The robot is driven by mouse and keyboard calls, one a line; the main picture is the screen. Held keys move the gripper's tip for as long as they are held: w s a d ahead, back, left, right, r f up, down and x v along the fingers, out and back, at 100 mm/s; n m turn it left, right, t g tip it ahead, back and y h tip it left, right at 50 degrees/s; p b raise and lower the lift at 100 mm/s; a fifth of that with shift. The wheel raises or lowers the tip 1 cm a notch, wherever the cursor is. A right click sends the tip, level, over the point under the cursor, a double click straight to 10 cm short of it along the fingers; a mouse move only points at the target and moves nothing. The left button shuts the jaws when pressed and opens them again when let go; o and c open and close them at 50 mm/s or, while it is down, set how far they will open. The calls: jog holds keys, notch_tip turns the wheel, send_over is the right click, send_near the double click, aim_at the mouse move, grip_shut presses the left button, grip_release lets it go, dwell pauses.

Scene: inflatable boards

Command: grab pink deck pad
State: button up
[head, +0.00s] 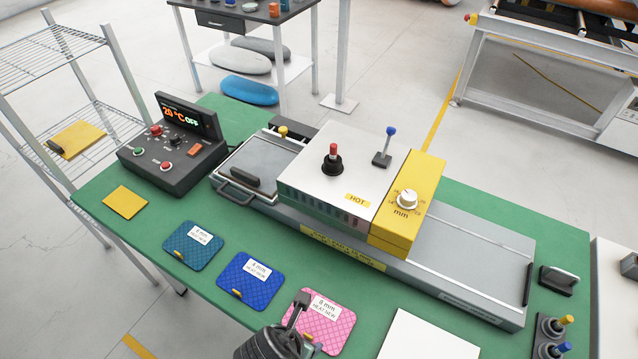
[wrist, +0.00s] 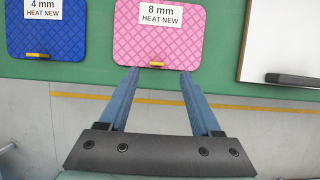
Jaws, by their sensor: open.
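The pink deck pad (head: 334,324) lies flat on the green table near its front edge. It has a quilted surface, a white label reading 8 mm HEAT NEW and a small yellow tab at its front edge. In the wrist view the pink pad (wrist: 180,45) is straight ahead of my gripper (wrist: 158,72). My gripper is open and empty, its two fingertips at the pad's front edge on either side of the yellow tab (wrist: 156,64). I cannot tell whether they touch the pad. In the head view my gripper (head: 304,312) covers the pad's left part.
A blue pad (head: 250,281) and a teal pad (head: 192,245) lie to the left, and a white board (head: 428,337) to the right. Behind stands a heating press (head: 330,190) marked HOT, with a control box (head: 173,155) at its left. Green table (head: 130,235) shows between them.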

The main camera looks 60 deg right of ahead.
aim_at(308, 336)
jog(key=shift+w+x, duration=0.2)
jog(key=shift+x, duration=2.3)
jog(key=shift+a, duration=0.1)
grip_shut()
